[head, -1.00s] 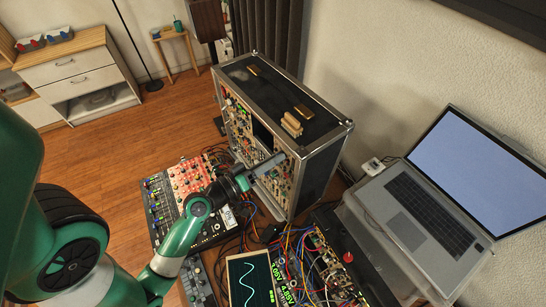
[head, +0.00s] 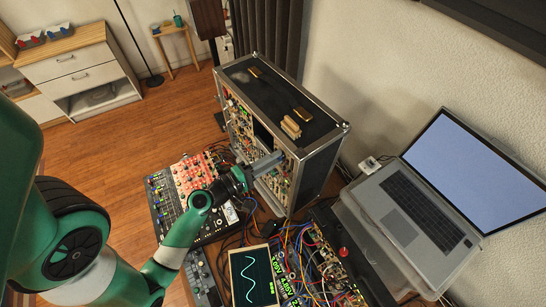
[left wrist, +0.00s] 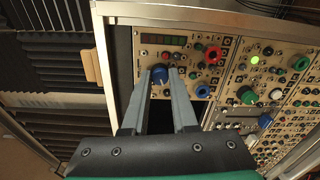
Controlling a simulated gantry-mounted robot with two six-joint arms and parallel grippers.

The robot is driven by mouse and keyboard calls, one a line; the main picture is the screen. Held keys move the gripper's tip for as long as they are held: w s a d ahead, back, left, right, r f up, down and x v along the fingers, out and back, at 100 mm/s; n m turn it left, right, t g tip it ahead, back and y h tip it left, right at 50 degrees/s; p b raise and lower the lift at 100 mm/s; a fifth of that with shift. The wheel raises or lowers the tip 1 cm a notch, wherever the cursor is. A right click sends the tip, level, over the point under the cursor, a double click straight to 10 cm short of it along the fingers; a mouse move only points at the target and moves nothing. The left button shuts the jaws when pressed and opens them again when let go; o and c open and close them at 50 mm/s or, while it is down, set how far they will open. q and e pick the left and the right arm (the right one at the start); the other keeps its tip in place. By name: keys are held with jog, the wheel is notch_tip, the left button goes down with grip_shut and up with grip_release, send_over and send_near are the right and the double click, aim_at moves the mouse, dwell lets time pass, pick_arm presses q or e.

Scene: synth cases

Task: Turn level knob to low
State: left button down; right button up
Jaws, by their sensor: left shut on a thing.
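My left gripper (head: 274,160) reaches the front face of that case in the head view. Labels around the knob are too small to read. In the head view the knob is hidden by the fingers. My right gripper is not in view.
A mixer (head: 165,205), patch cables and a scope screen (head: 252,276) crowd the space below my arm. A laptop (head: 405,205) stands at right.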

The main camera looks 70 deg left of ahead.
pick_arm(q)
jog(key=shift+n+p, duration=0.65)
jog(key=shift+n, duration=1.55)
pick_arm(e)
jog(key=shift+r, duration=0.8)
pick_arm(q)
jog(key=c, duration=0.7)
grip_release()
